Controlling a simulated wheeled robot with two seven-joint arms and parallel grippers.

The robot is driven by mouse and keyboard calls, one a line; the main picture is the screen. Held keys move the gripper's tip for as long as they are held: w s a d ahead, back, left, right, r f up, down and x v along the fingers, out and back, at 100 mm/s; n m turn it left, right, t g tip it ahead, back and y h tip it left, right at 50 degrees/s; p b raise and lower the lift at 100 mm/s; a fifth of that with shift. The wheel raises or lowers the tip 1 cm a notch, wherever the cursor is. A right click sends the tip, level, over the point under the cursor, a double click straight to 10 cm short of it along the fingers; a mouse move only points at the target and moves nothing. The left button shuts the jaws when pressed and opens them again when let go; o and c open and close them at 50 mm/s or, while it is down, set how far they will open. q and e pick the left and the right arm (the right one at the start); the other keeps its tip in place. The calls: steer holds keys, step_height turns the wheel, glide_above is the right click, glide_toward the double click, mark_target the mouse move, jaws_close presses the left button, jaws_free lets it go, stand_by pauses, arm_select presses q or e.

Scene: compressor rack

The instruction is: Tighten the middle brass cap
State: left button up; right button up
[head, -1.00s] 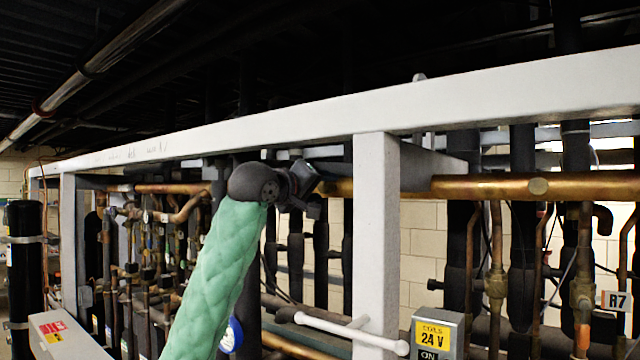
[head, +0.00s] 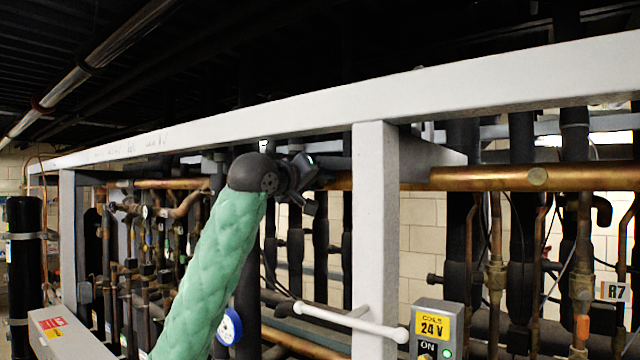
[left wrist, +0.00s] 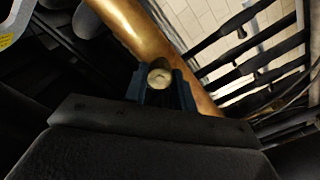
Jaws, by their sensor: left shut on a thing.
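The middle brass cap (left wrist: 159,77) shows as a small round brass disc in the left wrist view, on the thick copper pipe (left wrist: 125,28). The dark jaws of my left gripper (left wrist: 160,88) are around it and shut on it. In the head view my left gripper (head: 310,172) is at the copper pipe (head: 480,179), left of the white upright post, and hides the cap there. Another round brass cap (head: 537,178) sits on the same pipe to the right of the post. My right gripper is not in view.
A white frame beam (head: 300,122) runs just above the pipe, and a white post (head: 375,240) stands right of my gripper. A white handle bar (head: 350,320) and a grey 24 V box (head: 437,325) are below. Dark vertical pipes (head: 320,245) stand behind.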

mark_target(321, 182)
arm_select(q)
steer(key=o, duration=1)
steer(key=shift+a, duration=0.1)
steer(key=shift+s+a+f+b, duration=0.1)
steer(key=shift+s+a+b, duration=0.2)
steer(key=shift+s+b, duration=0.2)
steer(key=shift+b+v, duration=0.9)
steer(key=shift+v, duration=0.25)
steer(key=shift+b+v, duration=1)
steer(key=shift+v, duration=1.15)
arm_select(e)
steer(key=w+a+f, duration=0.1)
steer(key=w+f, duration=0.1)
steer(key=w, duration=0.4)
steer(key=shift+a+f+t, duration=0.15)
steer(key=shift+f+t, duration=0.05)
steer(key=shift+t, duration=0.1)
